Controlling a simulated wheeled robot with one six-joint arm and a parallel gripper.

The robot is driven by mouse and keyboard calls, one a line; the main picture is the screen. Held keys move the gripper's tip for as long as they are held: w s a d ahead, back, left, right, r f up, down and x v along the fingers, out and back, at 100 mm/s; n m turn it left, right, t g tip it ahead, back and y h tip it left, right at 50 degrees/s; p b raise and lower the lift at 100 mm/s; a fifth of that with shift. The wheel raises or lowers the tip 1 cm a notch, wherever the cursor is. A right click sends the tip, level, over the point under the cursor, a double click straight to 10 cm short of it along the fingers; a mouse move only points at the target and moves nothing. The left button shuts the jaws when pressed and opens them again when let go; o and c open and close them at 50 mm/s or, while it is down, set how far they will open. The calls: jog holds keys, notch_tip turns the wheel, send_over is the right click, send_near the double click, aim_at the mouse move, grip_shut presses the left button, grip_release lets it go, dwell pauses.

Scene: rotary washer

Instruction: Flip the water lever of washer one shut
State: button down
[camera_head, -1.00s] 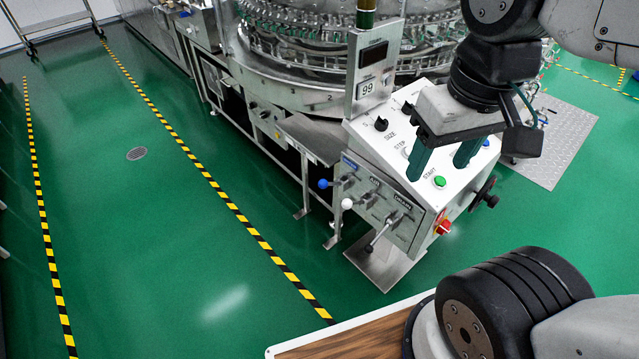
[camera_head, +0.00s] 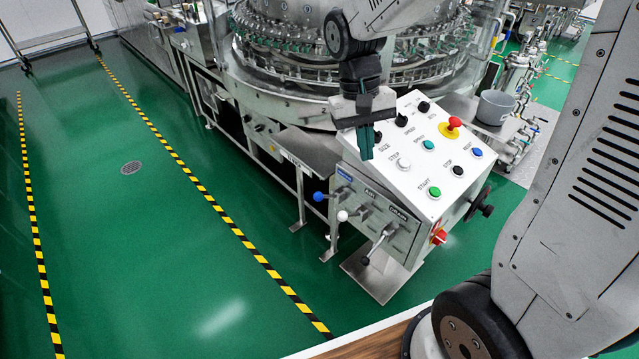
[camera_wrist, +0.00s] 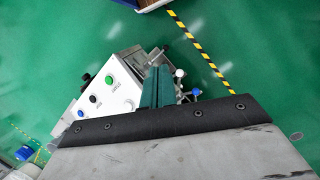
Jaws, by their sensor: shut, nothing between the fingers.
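The blue-knobbed lever (camera_head: 319,196) sticks out to the left from the front valve panel (camera_head: 372,205) of the washer's control console. Its knob also shows in the wrist view (camera_wrist: 196,92). A white-knobbed lever (camera_head: 342,216) and a black-knobbed lever (camera_head: 376,246) sit beside it on the same panel. The small labels are hard to read. My gripper (camera_head: 366,156) is shut and empty, its green fingers pointing down over the left edge of the console top, apart from the levers. The fingers also show in the wrist view (camera_wrist: 160,70), hiding part of the valve panel.
The sloped console top (camera_head: 420,160) carries several buttons, dials and a red emergency stop (camera_head: 454,123). A steel side table (camera_head: 300,147) stands left of the console. A grey bucket (camera_head: 495,107) stands behind it. The green floor at left is open.

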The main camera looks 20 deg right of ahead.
jog(key=w+f+m+t, duration=0.1)
jog(key=w+f+m, duration=0.4)
jog(key=w+f, duration=0.4)
jog(key=w+a+f+m+t+h, duration=0.1)
jog(key=w+f+m, duration=0.4)
jog(key=w+f, duration=0.4)
jog(key=w, duration=0.6)
jog(key=shift+w+m, duration=0.3)
jog(key=shift+w, duration=0.1)
jog(key=shift+a, duration=0.1)
send_over(324, 197)
jog(key=w+a, duration=0.1)
notch_tip(324, 197, down, 13)
jog(key=shift+r, duration=0.1)
jog(key=shift+a, duration=0.15)
